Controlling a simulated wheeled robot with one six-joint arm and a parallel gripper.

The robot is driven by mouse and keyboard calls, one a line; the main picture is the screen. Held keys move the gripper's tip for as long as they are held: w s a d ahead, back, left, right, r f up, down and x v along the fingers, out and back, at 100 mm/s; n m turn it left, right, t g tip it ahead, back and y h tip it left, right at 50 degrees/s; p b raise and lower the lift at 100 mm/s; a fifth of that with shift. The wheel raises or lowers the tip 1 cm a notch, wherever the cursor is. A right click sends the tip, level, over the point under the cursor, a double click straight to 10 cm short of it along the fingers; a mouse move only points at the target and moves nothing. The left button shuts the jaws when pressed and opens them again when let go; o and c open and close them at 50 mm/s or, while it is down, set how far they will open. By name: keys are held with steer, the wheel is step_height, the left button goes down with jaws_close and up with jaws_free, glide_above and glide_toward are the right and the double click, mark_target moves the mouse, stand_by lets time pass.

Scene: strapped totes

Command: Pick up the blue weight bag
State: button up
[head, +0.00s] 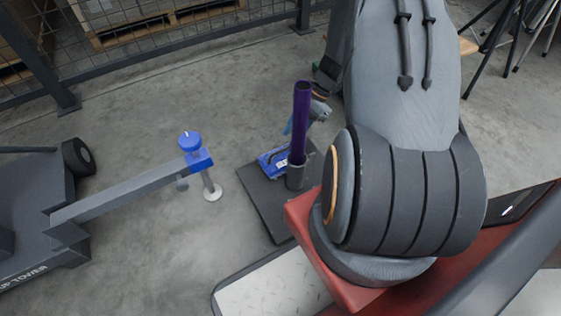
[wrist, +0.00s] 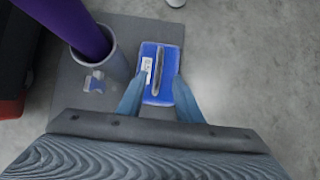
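The blue weight bag (head: 270,163) lies on a dark grey base plate (head: 262,205), partly hidden behind a purple tube in the head view. In the wrist view the bag (wrist: 150,58) shows a grey strap handle (wrist: 158,70) along its middle and a white label on its left. My gripper (wrist: 158,80) is open, with its two light-blue fingers apart on either side of the bag's near part in the picture. Nothing is held. The head view shows little of the gripper behind the tube; I cannot tell the exact height of the fingertips over the handle.
The purple tube (head: 301,115) stands upright in a grey cup (head: 295,177) on the plate, close beside the bag and my gripper; it also shows in the wrist view (wrist: 75,25). A grey arm with a blue clamp (head: 200,160) stands left. Concrete floor (head: 150,240) between is clear.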

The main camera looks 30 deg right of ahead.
mark_target(283, 149)
steer(key=shift+b+x, duration=2)
steer(key=shift+x, duration=0.9)
steer(key=shift+s, duration=0.15)
jaws_close()
